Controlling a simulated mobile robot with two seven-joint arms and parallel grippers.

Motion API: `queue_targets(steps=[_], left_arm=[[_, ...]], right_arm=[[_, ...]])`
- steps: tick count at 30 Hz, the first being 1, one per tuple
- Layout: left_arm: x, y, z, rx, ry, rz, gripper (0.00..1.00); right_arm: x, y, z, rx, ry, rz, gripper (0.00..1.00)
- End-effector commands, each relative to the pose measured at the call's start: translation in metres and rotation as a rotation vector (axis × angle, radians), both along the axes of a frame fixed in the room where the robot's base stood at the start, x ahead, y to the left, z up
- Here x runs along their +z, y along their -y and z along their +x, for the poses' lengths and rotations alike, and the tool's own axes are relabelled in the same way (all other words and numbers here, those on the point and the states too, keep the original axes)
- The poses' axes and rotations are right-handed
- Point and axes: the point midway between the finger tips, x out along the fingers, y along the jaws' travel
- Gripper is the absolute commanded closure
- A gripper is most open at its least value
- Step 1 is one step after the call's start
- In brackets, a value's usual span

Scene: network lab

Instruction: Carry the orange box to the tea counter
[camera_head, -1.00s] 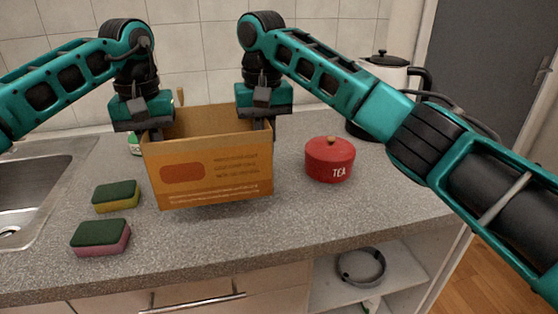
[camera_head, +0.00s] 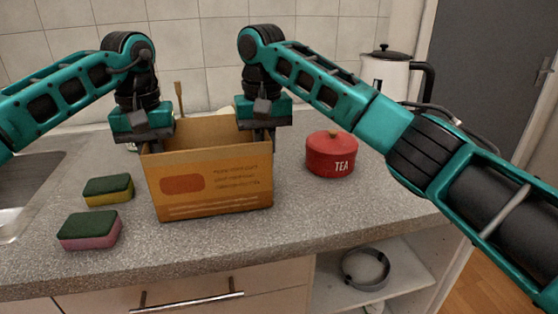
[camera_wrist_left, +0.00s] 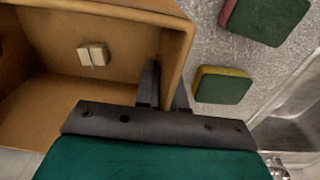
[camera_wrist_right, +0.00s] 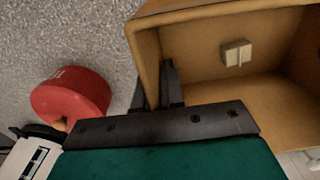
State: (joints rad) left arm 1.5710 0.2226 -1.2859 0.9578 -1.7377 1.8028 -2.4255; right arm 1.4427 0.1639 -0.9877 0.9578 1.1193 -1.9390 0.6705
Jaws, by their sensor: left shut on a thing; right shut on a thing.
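The orange box (camera_head: 210,185) is an open-topped carton with printed text on its front, at the middle of the grey tea counter (camera_head: 330,225). My left gripper (camera_head: 146,146) is shut on its left wall. The left wrist view shows the fingers (camera_wrist_left: 160,88) on either side of that wall. My right gripper (camera_head: 262,137) is shut on the right wall, and its fingers (camera_wrist_right: 160,85) also straddle it. A small pale block (camera_wrist_left: 93,55) lies inside the box. The box is upright, with its base at or very near the counter; I cannot tell whether it touches.
A red tea tin (camera_head: 331,155) stands right of the box. Two sponges, one yellow-green (camera_head: 108,190) and one pink-green (camera_head: 90,231), lie to its left near the sink (camera_head: 25,190). A kettle (camera_head: 390,75) stands behind my right arm. The counter's front right is clear.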

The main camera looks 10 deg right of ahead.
Motion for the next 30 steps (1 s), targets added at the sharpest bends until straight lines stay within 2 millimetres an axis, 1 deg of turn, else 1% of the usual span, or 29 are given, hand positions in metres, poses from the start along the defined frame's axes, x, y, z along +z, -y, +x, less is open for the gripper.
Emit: queue_targets(steps=[1, 2, 3, 10, 17, 20, 23, 30], left_arm=[[-0.006, -0.002, 0.000, 0.003, 0.000, 0.002, 1.00], [-0.008, -0.002, 0.000, 0.003, 0.000, 0.002, 1.00], [-0.005, -0.002, 0.000, 0.003, 0.000, 0.002, 0.89], [-0.004, -0.001, 0.000, 0.002, 0.000, 0.001, 0.67], [-0.004, 0.000, 0.000, 0.001, 0.000, 0.001, 0.66], [0.001, 0.000, 0.000, 0.001, 0.002, 0.000, 0.66], [0.014, 0.000, 0.001, 0.001, 0.004, 0.000, 0.66], [0.066, 0.001, 0.001, 0.002, 0.005, 0.000, 0.66]], right_arm=[[-0.007, 0.002, 0.000, -0.003, 0.000, -0.002, 1.00], [-0.008, 0.002, 0.000, -0.003, 0.000, -0.002, 1.00], [-0.005, 0.002, 0.000, -0.003, 0.000, -0.002, 0.89], [-0.005, 0.001, 0.000, -0.002, -0.001, -0.001, 0.67], [-0.004, 0.000, 0.000, -0.001, 0.000, -0.001, 0.66], [-0.004, 0.000, 0.000, 0.000, 0.000, 0.000, 0.66], [-0.004, 0.000, 0.000, 0.000, 0.000, 0.000, 0.66], [-0.004, 0.000, 0.000, 0.000, 0.000, 0.000, 0.66]])
